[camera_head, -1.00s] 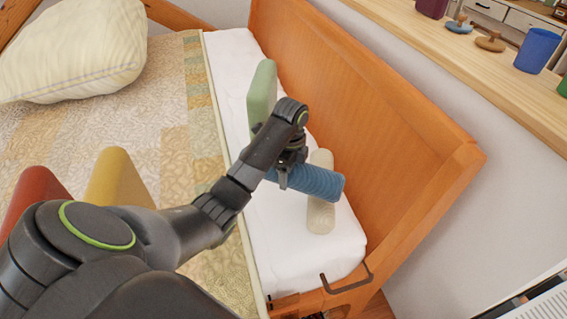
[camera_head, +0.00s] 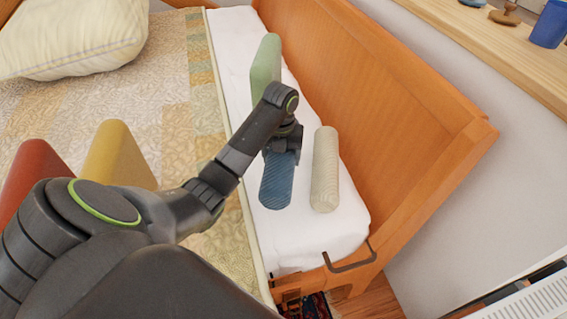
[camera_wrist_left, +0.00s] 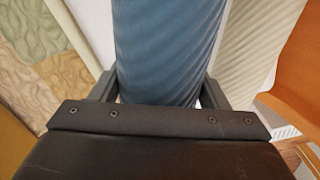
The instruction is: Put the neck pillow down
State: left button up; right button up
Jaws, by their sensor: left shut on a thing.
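The blue ribbed neck pillow (camera_head: 276,187), a short roll, is over the white mattress strip (camera_head: 300,232) beside the wooden headboard. My left gripper (camera_head: 282,152) is shut on its far end. In the left wrist view the blue roll (camera_wrist_left: 167,45) runs between the two fingers. It points toward the near end of the mattress, roughly parallel to a cream roll (camera_head: 325,172) on its right. A gap shows between the two rolls in the head view. I cannot tell whether the blue roll touches the mattress. My right gripper is not in view.
The orange headboard (camera_head: 400,100) rises on the right. A yellow block (camera_head: 118,160) and a red one (camera_head: 35,165) are at left, with a striped pillow (camera_head: 70,38) behind. White mattress is bare at the near end.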

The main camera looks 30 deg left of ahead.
pick_arm(q)
notch_tip(320, 180, down, 4)
jog(key=shift+r, duration=0.1)
notch_tip(320, 180, down, 3)
jog(key=shift+f, duration=0.35)
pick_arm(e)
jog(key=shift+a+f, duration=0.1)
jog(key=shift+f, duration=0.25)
pick_arm(q)
jog(key=shift+f, duration=0.15)
jog(key=o, duration=1.2)
jog(key=shift+c, duration=0.2)
